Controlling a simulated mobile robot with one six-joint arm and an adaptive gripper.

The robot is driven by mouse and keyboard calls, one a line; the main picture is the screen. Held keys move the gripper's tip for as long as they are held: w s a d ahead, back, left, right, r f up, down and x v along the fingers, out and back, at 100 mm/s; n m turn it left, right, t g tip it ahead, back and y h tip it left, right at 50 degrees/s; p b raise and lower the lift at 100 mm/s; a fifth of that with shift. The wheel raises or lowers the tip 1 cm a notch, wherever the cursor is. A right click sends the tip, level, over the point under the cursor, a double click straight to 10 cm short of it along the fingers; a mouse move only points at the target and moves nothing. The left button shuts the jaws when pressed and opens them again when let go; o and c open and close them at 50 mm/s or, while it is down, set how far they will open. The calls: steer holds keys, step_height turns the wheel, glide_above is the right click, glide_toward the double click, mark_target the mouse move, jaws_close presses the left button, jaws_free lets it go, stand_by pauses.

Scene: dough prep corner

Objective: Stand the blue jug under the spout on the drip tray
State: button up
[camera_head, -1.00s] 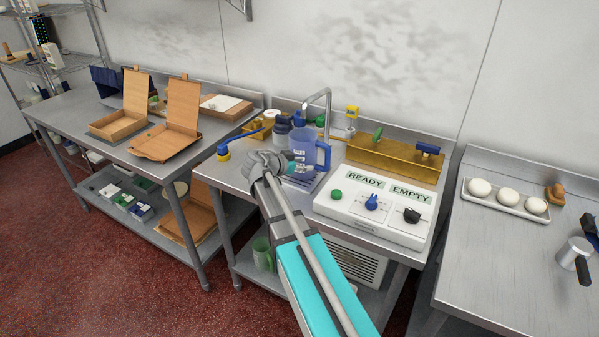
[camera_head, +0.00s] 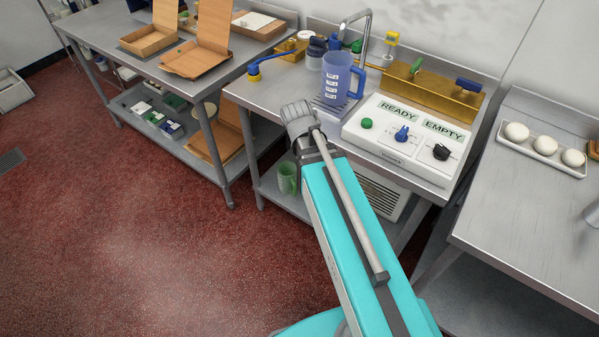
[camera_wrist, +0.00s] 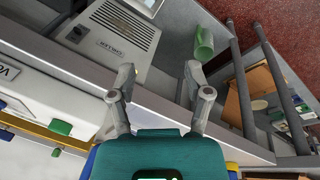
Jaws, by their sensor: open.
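The blue jug (camera_head: 338,84) stands upright on the drip tray (camera_head: 325,106) in the head view, with its handle to the right and white markings on its side. The thin metal spout (camera_head: 369,32) arches behind it, and its outlet end appears just above the jug's open top. My gripper is apart from the jug, in front of and below it in the head view, with its fingers hidden there. In the wrist view my gripper (camera_wrist: 160,78) has its two fingers spread, with nothing between them. The jug does not show in the wrist view.
The control box (camera_head: 400,140) with READY and EMPTY labels sits right of the tray. A blue-handled lever (camera_head: 270,62) stands at left. A green cup (camera_head: 288,178) is on the lower shelf, also visible in the wrist view (camera_wrist: 204,44).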

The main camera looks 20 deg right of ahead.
steer(key=s+a+n+y, duration=0.2)
steer(key=s+a+n, duration=0.1)
steer(key=s+a, duration=0.1)
steer(key=shift+a+f+g+y, duration=0.25)
steer(key=shift+a+g+y, duration=0.05)
steer(key=shift+y, duration=0.1)
